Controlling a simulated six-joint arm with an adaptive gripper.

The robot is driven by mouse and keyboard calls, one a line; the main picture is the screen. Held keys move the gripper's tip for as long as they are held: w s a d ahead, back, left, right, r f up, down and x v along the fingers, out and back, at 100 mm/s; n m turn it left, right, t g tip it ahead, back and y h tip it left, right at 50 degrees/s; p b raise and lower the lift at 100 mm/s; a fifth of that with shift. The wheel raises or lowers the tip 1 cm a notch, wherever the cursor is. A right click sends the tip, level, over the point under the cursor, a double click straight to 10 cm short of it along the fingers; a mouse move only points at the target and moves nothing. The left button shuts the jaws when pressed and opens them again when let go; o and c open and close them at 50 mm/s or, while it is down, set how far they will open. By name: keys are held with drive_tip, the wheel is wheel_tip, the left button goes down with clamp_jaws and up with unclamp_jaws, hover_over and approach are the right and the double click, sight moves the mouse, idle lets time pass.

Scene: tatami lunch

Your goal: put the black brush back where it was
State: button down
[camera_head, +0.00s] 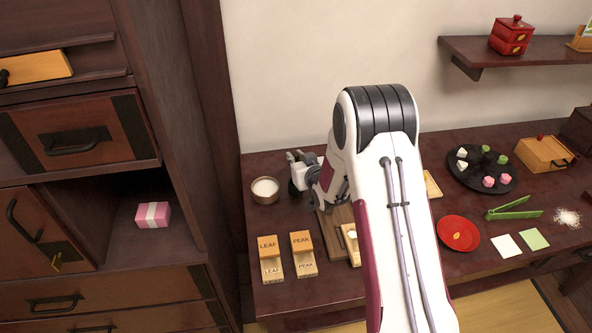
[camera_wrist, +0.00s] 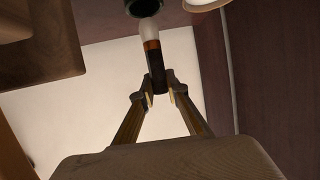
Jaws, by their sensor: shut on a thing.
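My gripper (camera_head: 296,172) is at the left of the table in the head view, beside the bowl of white powder (camera_head: 265,198). In the wrist view my gripper (camera_wrist: 162,94) is shut on the black brush (camera_wrist: 156,72). The brush has a dark handle, an orange-brown band and a pale tip, which points away from the fingers. A dark round thing (camera_wrist: 141,5) shows just past the tip; I cannot tell whether they touch. The brush is not visible in the head view, where my arm hides part of the table.
Wooden LEAF (camera_head: 271,269) and PEAK (camera_head: 302,265) stands are at the front left. A dark plate of sweets (camera_head: 461,178), red dish (camera_head: 458,248), green tongs (camera_head: 516,213) and wooden box (camera_head: 540,153) lie to the right. A tall cabinet (camera_head: 185,130) borders the table's left.

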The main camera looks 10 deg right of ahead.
drive_tip(key=shift+f, duration=0.85)
drive_tip(key=shift+f, duration=1.85)
drive_tip(key=shift+f, duration=0.1)
drive_tip(key=c, duration=2)
unclamp_jaws()
drive_tip(key=shift+v, duration=6.05)
